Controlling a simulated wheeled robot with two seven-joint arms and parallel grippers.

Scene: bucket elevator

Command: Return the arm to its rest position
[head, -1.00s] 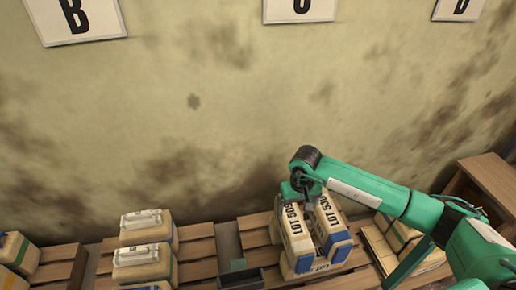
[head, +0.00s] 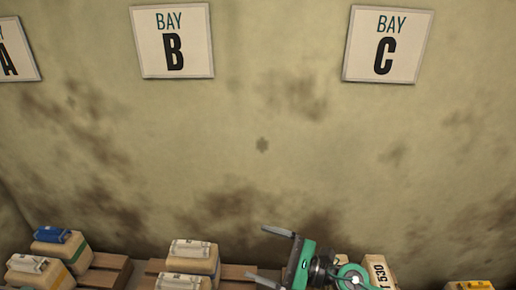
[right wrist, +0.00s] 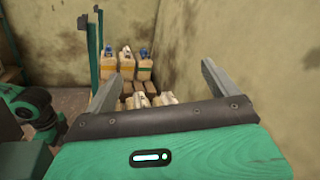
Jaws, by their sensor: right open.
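My right gripper (head: 257,253) is at the bottom of the head view, right of the middle, with its two fingers spread and pointing left. In the right wrist view its fingers (right wrist: 160,88) stand wide apart with nothing held between them. The right arm is folded low at the bottom edge, most of it out of the picture. A tan sack marked 530 (head: 379,270) shows just right of the gripper, apart from the fingers and partly hidden by the arm. My left gripper does not show in the head view.
Sacks on pallets stand at the left (head: 60,247) and under the Bay B sign (head: 174,40). The Bay C sign (head: 388,44) hangs at the right. In the right wrist view a green post (right wrist: 93,55) stands beside several sacks (right wrist: 126,66). The air before the wall is clear.

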